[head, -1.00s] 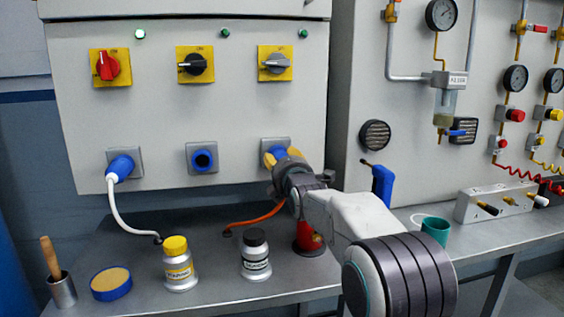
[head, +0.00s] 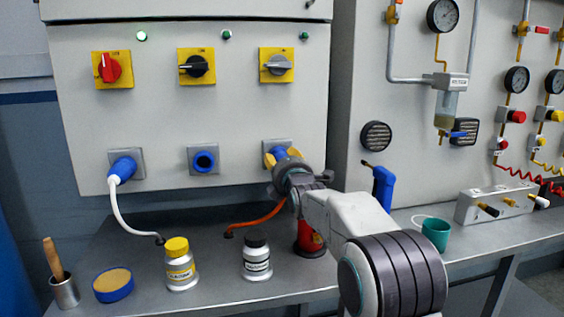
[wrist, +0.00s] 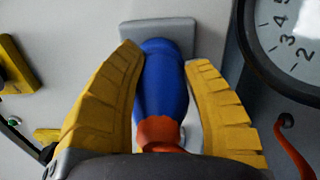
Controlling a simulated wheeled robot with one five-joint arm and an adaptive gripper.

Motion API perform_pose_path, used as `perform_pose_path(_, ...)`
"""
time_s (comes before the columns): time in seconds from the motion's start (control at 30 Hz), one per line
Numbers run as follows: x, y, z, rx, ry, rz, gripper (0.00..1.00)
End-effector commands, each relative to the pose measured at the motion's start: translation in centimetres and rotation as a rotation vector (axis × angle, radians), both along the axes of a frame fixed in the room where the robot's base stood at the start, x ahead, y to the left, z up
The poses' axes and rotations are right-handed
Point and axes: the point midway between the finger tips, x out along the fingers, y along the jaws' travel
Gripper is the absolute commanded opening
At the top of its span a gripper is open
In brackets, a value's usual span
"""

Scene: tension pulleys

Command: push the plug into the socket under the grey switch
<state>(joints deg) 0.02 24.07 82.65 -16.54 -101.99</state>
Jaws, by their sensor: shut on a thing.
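The grey switch (head: 276,65) on its yellow plate is at the right of the switch row in the head view. The plug's orange rear end (wrist: 160,132) points towards the wrist. The plug's front meets the socket in front of the plate. I cannot tell how deep it sits.
A white-cabled blue plug (head: 122,168) is in the left socket. The middle socket (head: 204,160) is empty. Yellow-capped (head: 180,265) and black-capped (head: 257,258) bottles stand on the bench, with a red object (head: 309,238) below my arm. A round gauge (wrist: 290,45) shows at the wrist view's right.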

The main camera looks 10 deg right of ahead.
Motion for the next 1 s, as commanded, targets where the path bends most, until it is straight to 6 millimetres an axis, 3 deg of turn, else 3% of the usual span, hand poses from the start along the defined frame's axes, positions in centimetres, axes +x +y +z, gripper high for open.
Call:
perform_pose_path(0.3, 0.0, 0.0, 0.1, 0.0, -0.002, 0.0, 0.72)
perform_pose_path(0.67, -0.3, 0.0, 0.0, 0.0, 0.001, 0.0, 0.72)
perform_pose_path(1.0, -4.0, 0.0, 0.1, 0.0, -0.001, 0.0, 0.72)
